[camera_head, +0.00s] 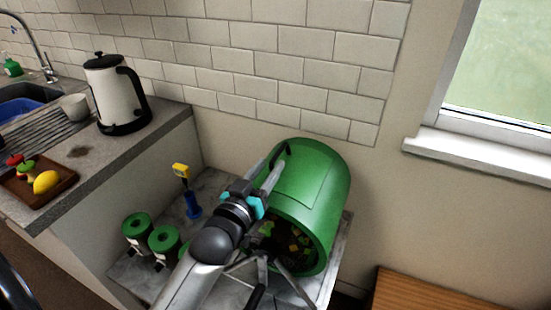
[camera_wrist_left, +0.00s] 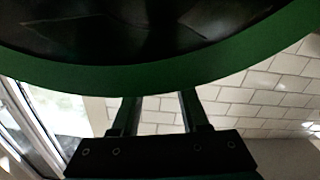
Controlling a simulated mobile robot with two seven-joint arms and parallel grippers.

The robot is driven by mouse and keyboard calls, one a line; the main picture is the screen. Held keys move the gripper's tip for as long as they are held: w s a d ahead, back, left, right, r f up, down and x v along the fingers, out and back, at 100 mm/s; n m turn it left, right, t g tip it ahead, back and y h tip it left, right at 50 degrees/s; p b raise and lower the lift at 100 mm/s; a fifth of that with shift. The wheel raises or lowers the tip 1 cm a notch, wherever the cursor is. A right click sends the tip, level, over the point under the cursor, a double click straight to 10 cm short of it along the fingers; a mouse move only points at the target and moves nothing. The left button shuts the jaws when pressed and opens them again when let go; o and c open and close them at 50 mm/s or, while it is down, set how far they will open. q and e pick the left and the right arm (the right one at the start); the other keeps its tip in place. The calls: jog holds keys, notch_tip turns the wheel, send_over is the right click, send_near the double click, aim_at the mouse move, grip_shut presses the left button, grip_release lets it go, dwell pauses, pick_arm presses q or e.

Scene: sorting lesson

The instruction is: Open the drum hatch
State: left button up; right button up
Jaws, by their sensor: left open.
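The green drum (camera_head: 325,200) lies on its side on the grey stand top, its open end towards the lower left with dark, speckled contents inside. The hatch (camera_head: 306,172) is a rectangular outlined panel on the drum's upper side and looks closed. A black handle (camera_head: 286,148) is at its upper left edge. My left gripper (camera_head: 274,166) is open, its fingers pointing up to the handle; I cannot tell whether they touch it. In the left wrist view the drum's green rim (camera_wrist_left: 170,82) curves just beyond the empty-looking fingers (camera_wrist_left: 159,108). My right gripper is not in view.
Green-topped canisters (camera_head: 137,224) and a blue-and-yellow tool (camera_head: 190,196) stand left of my arm. Grey metal legs (camera_head: 262,262) are in front of the drum. A counter with a kettle (camera_head: 112,92) is on the left. A tiled wall (camera_head: 235,60) rises behind.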

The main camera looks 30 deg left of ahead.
aim_at(295, 165)
pick_arm(q)
jog(key=shift+w+a, duration=0.1)
jog(key=shift+w, duration=2.1)
grip_shut()
